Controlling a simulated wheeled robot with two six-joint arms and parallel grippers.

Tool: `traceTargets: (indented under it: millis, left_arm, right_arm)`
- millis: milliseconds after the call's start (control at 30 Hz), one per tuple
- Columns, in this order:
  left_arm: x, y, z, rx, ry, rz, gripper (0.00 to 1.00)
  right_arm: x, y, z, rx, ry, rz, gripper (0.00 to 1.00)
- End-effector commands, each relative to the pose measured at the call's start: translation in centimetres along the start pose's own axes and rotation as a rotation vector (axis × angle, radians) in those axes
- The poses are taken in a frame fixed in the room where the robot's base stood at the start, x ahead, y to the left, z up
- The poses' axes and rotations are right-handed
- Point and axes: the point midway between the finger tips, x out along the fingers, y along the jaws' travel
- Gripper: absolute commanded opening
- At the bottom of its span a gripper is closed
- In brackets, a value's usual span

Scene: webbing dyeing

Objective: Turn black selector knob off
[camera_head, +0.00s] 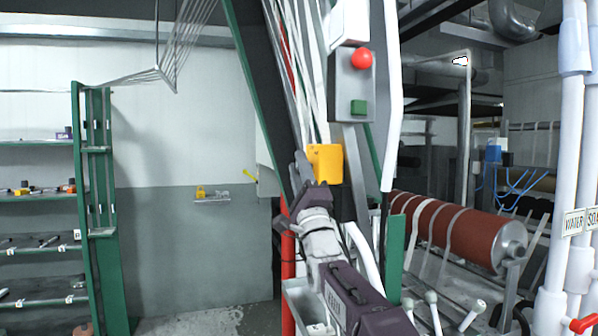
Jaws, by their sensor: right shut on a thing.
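My right gripper (304,170) reaches up from the lower middle to the left edge of a yellow box (328,164). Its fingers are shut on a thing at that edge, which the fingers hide. I cannot make out the black selector knob apart from the dark gripper. My left gripper is not in view.
White webbing strands (308,80) run down beside a green post (250,75) just left of the boxes. A red-brown roller (455,230) lies at right. White pipes (572,160) stand at far right. Green shelving (103,200) is at left, with bare floor near it.

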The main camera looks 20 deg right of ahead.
Motion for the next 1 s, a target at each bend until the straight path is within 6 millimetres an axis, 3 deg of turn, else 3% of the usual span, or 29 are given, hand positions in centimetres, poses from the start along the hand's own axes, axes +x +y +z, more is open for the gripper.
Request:
traceTargets:
  millis: [167, 200, 267, 633, 1000]
  left_arm:
    - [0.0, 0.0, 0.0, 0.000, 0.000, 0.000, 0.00]
    - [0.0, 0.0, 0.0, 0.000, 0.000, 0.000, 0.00]
    - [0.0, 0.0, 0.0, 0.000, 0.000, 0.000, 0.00]
    - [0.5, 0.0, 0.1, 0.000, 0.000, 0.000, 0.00]
    - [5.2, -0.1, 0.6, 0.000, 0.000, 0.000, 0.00]
  right_arm:
    - [0.0, 0.2, 0.0, 0.000, 0.000, 0.005, 0.00]
    - [0.0, 0.2, 0.0, 0.000, 0.000, 0.005, 0.33]
    - [0.0, 0.2, 0.0, 0.000, 0.000, 0.005, 0.50]
    - [-0.5, 0.2, 0.0, 0.000, 0.000, 0.002, 0.51]
    - [-7.4, 0.5, -0.1, 0.000, 0.000, 0.002, 0.51]
